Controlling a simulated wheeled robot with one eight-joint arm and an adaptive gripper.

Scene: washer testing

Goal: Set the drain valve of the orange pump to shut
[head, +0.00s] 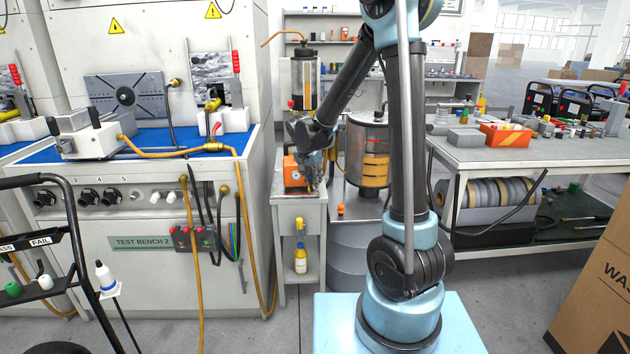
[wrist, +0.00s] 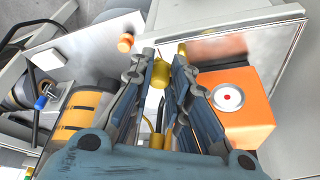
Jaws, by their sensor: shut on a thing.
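The orange pump (head: 293,171) sits on a small grey stand; in the wrist view the orange pump (wrist: 235,108) is right of the fingers, with a white disc and red centre on its face. My gripper (head: 313,184) is at the pump's right side in the head view. In the wrist view my gripper (wrist: 165,60) is closed around a yellow fitting (wrist: 160,75), which appears to be the drain valve. The fingers hide much of it, and the valve's setting cannot be read.
A metal drum with yellow bands (head: 367,155) stands right of the stand (head: 298,200). An orange knob (head: 341,210) is low beside it. The test bench (head: 150,270) with hoses is on the left.

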